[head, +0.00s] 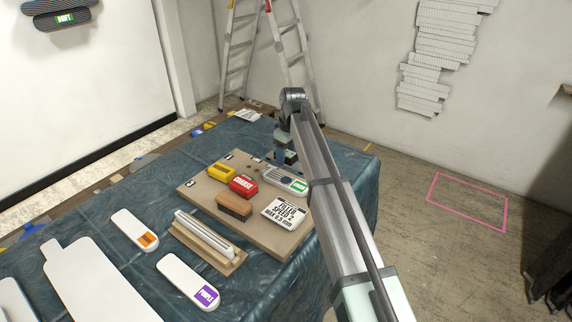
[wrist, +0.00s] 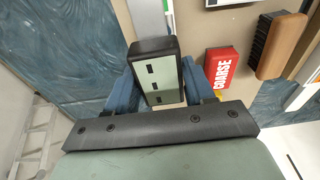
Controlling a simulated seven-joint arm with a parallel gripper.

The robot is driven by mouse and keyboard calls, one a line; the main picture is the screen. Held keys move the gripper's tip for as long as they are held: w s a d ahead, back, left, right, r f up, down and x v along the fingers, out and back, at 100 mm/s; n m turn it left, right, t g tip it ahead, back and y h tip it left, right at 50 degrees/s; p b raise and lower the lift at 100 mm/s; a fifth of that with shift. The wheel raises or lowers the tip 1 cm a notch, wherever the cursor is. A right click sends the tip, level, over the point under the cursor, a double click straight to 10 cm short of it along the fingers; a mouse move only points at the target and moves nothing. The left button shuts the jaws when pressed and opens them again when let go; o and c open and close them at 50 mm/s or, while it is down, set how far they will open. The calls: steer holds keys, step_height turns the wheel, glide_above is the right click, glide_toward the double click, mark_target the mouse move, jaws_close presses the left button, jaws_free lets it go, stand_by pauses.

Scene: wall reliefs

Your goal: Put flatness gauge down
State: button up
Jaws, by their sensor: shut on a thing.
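The flatness gauge (head: 298,185) is a pale, long body with a green label at its near right end. In the head view it is low over or on the brown board (head: 265,222); I cannot tell whether it touches. My gripper (head: 288,160) is over its far part, partly hidden by my arm. In the wrist view the blue fingers of my gripper (wrist: 160,88) are shut on the gauge (wrist: 146,18), one on each side of a black-edged block with dark slots.
A red COARSE block (head: 243,186), a yellow block (head: 221,173), a brush (head: 234,207) and a FILLER card (head: 286,212) are on the board, close to the gauge. A wooden holder (head: 210,245) stands left. The blue-covered table (head: 95,200) also carries white tools. A ladder (head: 240,50) stands behind.

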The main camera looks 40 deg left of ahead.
step_height(320, 180, up, 2)
steer(key=shift+a+r, duration=0.1)
steer(key=shift+r, duration=0.05)
steer(key=shift+s+a+r, duration=0.2)
steer(key=shift+s+a, duration=0.2)
steer(key=shift+s, duration=0.1)
steer(key=shift+s+a+r, duration=0.15)
steer(key=shift+s+a, duration=0.2)
steer(key=shift+s, duration=0.1)
steer(key=shift+s+a+f, duration=1.15)
steer(key=shift+s+a, duration=7.8)
steer(key=shift+a, duration=0.85)
steer(key=shift+f, duration=4.75)
steer(key=shift+f, duration=0.15)
steer(key=o, duration=1.3)
steer(key=shift+c, duration=0.2)
